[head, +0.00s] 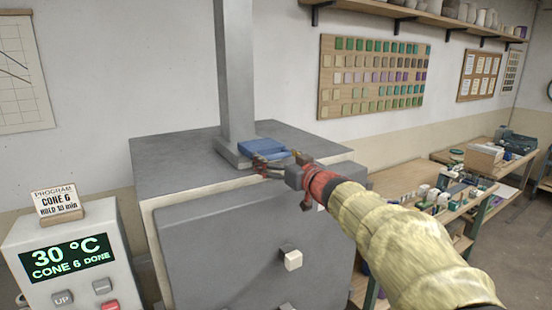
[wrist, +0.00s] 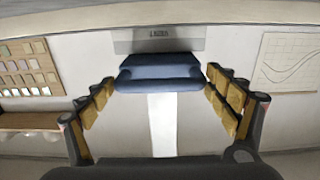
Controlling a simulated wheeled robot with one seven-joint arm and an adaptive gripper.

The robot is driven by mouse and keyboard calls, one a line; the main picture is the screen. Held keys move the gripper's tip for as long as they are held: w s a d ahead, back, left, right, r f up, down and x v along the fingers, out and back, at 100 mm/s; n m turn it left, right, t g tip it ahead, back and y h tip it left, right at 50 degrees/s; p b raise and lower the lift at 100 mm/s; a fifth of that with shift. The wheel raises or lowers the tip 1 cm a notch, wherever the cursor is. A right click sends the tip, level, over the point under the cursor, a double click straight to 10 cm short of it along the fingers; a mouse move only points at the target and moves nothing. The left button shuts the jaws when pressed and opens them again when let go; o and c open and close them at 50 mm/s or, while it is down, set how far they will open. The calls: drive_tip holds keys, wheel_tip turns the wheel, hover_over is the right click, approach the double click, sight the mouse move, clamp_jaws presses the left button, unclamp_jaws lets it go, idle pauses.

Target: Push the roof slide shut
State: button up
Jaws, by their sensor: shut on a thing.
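The blue roof slide (head: 262,148) lies on the grey kiln roof (head: 175,162), at the foot of the square flue (head: 236,80). My gripper (head: 272,164) reaches in from the right and is at the near side of the slide. In the wrist view the slide (wrist: 158,72) shows between the two fingers of my gripper (wrist: 160,92), which have tan pads. The gripper is shut on the slide, though the exact contact is hard to see. How much of the slide's opening is covered is hidden.
The grey kiln door (head: 230,235) with a white-tipped knob (head: 292,260) is in front. A control box (head: 65,255) reading 30 °C and CONE 6 DONE stands at left. A cluttered workbench (head: 405,186) is at right. The roof left of the flue is clear.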

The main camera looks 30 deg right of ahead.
sight(268, 154)
drive_tip(key=shift+a, duration=0.1)
drive_tip(key=c, duration=0.5)
drive_tip(key=w+p, duration=0.3)
drive_tip(key=w, duration=0.2)
drive_tip(key=shift+w+a, duration=0.1)
drive_tip(key=shift+w, duration=0.3)
drive_tip(key=o, duration=1.3)
drive_tip(key=shift+o, duration=0.3)
drive_tip(key=shift+a, duration=0.1)
